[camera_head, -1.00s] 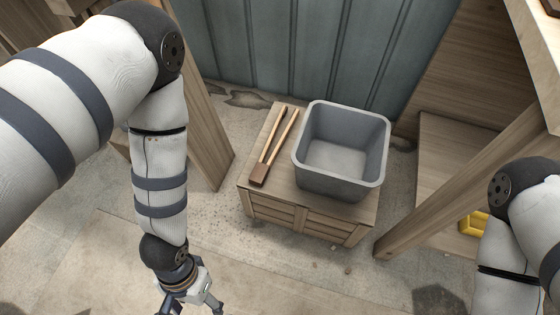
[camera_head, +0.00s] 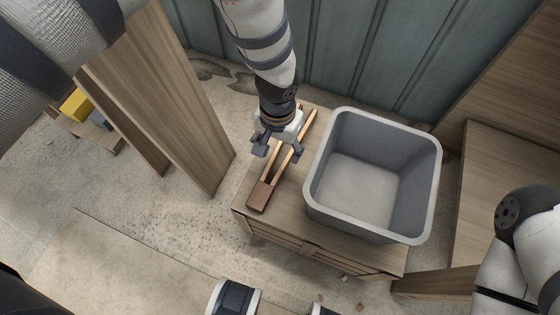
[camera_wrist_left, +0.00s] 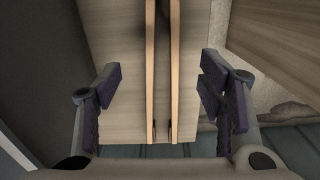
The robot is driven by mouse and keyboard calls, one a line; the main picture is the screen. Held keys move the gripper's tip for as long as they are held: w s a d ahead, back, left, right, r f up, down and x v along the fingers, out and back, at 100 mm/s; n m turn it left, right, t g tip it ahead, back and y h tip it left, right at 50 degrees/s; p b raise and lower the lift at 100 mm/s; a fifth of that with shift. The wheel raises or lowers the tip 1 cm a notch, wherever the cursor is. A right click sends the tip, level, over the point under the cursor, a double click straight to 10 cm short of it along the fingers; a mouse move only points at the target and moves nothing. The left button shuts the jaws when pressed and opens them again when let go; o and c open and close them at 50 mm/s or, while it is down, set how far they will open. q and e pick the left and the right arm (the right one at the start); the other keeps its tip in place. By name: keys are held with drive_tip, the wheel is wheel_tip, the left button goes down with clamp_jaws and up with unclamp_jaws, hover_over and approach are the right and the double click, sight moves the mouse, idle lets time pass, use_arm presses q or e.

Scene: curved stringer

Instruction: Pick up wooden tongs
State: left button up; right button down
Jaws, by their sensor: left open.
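The wooden tongs (camera_head: 262,194) lie on top of a low wooden cabinet (camera_head: 290,214), to the left of a grey bin. Their joined block end points toward the front and their two slim arms run to the back. My left gripper (camera_head: 278,152) is open above the far part of the tongs and partly covers them. In the left wrist view both tong arms (camera_wrist_left: 150,75) run between the spread fingers of the gripper (camera_wrist_left: 163,95), with clear space on either side. My right gripper does not show; only part of my right arm is at the right edge.
The grey bin (camera_head: 432,190) stands on the cabinet close to the right of the tongs. A wooden post (camera_head: 170,90) stands to the left, and a corrugated wall (camera_head: 390,60) rises behind. A yellow object (camera_head: 76,104) sits at the far left. The floor in front is mostly clear.

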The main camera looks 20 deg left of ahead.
sight(277, 168)
use_arm(q)
wheel_tip(277, 168, down, 7)
drive_tip(key=shift+s+a+f+b, duration=0.1)
drive_tip(key=shift+a+f+b, duration=0.05)
drive_tip(key=shift+b, duration=1.1)
drive_tip(key=shift+r, duration=0.2)
drive_tip(key=shift+c, duration=0.4)
drive_tip(key=c, duration=1.3)
